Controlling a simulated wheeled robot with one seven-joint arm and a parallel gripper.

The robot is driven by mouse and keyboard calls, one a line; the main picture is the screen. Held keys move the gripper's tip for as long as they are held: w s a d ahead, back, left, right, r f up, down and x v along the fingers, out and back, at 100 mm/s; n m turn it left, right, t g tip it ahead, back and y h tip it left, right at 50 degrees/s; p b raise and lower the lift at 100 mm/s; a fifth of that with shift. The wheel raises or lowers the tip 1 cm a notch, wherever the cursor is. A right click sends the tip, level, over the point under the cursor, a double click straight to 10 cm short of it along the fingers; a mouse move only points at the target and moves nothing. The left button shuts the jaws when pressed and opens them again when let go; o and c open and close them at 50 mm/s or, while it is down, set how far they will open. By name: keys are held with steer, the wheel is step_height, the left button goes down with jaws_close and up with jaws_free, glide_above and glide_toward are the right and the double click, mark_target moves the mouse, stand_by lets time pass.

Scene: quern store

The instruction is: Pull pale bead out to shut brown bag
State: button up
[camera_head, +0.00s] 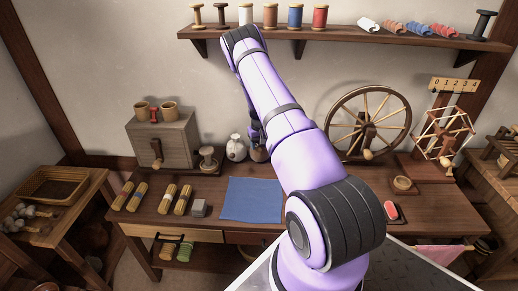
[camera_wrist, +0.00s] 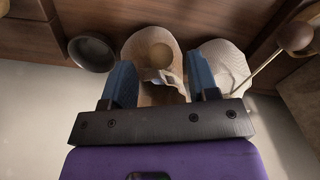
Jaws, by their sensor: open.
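The brown bag (camera_wrist: 140,48) stands between the two blue fingers of my gripper (camera_wrist: 160,84) in the wrist view, in front of the palm. A round tan patch shows on it, and a small pale piece (camera_wrist: 160,80) with a strap-like band lies nearer the palm; I cannot tell which is the pale bead. My gripper is open, and I cannot tell whether a finger touches the bag. In the head view the brown bag (camera_head: 259,154) is partly hidden below my gripper (camera_head: 257,138).
A white bag (camera_head: 236,149) stands close beside the brown one; it also shows by the right finger in the wrist view (camera_wrist: 222,62). A dark round bowl (camera_wrist: 92,53) lies on the other side. A blue cloth (camera_head: 252,199) lies in front. A spinning wheel (camera_head: 368,124) stands right.

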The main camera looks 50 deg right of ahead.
steer(key=shift+f, duration=1.1)
jaws_close()
steer(key=s+a, duration=0.1)
steer(key=a, duration=0.1)
steer(key=s+a, duration=0.2)
steer(key=shift+s+a, duration=0.1)
steer(key=shift+s, duration=0.1)
jaws_free()
steer(key=shift+r, duration=0.1)
